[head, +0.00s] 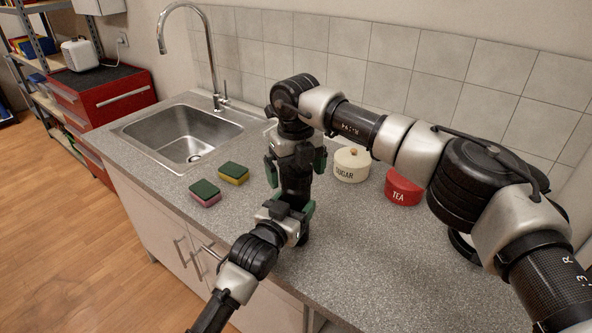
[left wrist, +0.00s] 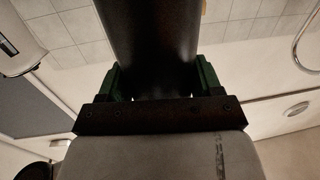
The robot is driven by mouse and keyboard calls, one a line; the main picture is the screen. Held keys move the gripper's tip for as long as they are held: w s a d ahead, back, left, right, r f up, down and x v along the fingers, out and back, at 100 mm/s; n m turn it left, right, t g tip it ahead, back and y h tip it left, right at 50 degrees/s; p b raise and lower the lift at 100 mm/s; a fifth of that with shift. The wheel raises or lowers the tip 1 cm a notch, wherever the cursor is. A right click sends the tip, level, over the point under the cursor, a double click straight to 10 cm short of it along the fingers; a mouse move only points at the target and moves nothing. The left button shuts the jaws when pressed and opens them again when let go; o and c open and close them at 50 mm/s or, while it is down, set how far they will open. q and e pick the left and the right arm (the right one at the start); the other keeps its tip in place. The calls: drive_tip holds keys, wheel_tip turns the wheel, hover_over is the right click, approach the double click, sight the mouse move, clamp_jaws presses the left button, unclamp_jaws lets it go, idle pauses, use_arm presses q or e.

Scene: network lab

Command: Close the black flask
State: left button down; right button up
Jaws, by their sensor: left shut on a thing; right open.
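The black flask (head: 294,190) stands upright above the grey counter. It also fills the top middle of the left wrist view (left wrist: 150,40). My left gripper (head: 292,212) is shut on its lower part; green fingers flank the flask in the left wrist view (left wrist: 155,82). My right gripper (head: 296,162) comes down from above and is open, with its green-padded fingers on either side of the flask's upper end. The flask's top and any lid are hidden by the right gripper, and I cannot tell whether the fingers touch it.
A white sugar tin (head: 351,166) and a red tea tin (head: 402,189) stand right of the flask. Two sponges (head: 205,193) (head: 233,173) lie to the left, before the sink (head: 183,133). A dark round object (head: 463,246) is partly hidden behind my right arm. The front right counter (head: 380,270) is clear.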

wheel_tip(320, 180, up, 12)
idle(0.4)
use_arm(q)
drive_tip(key=shift+c, duration=0.5)
unclamp_jaws()
drive_tip(key=shift+s, duration=0.1)
use_arm(e)
drive_tip(key=shift+f, duration=0.1)
use_arm(q)
drive_tip(key=shift+s+a+f, duration=0.1)
drive_tip(key=shift+s+a, duration=0.1)
drive_tip(key=shift+s, duration=0.05)
use_arm(e)
drive_tip(key=shift+f+b, duration=0.75)
use_arm(q)
drive_tip(key=v, duration=1)
